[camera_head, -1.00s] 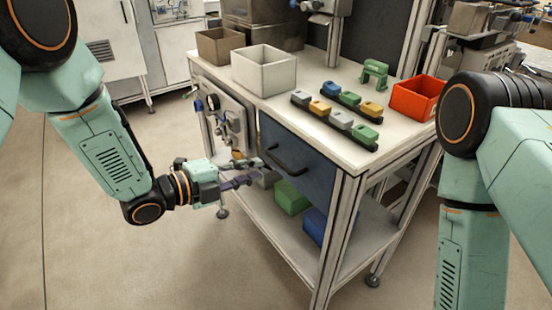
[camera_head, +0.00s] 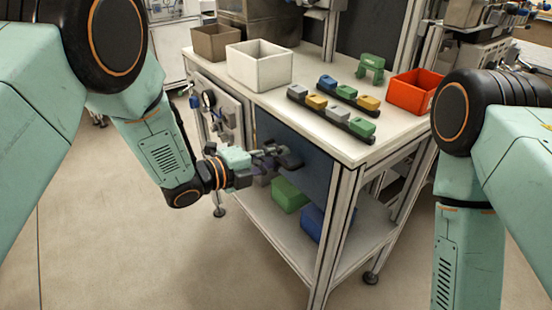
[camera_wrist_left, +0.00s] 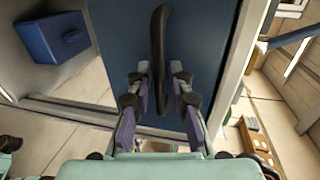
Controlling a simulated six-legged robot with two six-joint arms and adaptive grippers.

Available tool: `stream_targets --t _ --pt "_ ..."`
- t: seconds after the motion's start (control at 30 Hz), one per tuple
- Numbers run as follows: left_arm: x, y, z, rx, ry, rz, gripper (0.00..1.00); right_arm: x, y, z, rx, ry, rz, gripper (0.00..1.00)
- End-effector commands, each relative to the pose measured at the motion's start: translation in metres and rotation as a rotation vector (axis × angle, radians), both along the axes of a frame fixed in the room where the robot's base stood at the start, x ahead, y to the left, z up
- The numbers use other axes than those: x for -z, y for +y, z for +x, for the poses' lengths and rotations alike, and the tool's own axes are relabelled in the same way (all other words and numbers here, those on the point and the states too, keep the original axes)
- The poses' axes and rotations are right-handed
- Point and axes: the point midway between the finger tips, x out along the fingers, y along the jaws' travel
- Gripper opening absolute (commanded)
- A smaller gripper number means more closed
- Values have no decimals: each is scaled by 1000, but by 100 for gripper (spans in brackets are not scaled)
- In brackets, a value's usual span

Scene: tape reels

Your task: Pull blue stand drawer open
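The blue drawer front (camera_head: 313,177) is under the tabletop of the stand and appears closed. Its black bar handle (camera_head: 291,160) is partly covered by my left gripper (camera_head: 271,153) in the head view. In the left wrist view the handle (camera_wrist_left: 160,45) runs up the picture against the blue panel (camera_wrist_left: 205,50). The two fingers of my left gripper (camera_wrist_left: 161,78) are apart, one on each side of the handle, with a gap visible beside it. Whether a finger touches the handle is not clear. My right gripper is outside the views.
On the tabletop (camera_head: 270,98) are a white bin (camera_head: 258,72), a brown bin (camera_head: 215,44), a red bin (camera_head: 408,95), a green part (camera_head: 371,67) and rails of coloured blocks. A green box (camera_head: 288,195) and blue box (camera_head: 314,222) sit on the lower shelf. Floor left of the stand is clear.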

Motion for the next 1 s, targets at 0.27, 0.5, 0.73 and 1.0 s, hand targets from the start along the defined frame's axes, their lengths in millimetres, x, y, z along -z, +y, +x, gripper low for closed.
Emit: stream_targets --t 0.27,0.5,0.73,1.0 --pt "0 0 1 -1 0 0 16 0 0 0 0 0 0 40" --pt "0 0 0 -1 0 0 0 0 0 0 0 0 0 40" --pt "0 1 1 -2 -1 -1 0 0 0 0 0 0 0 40" --pt "-1 1 1 -4 -1 0 0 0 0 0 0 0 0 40"
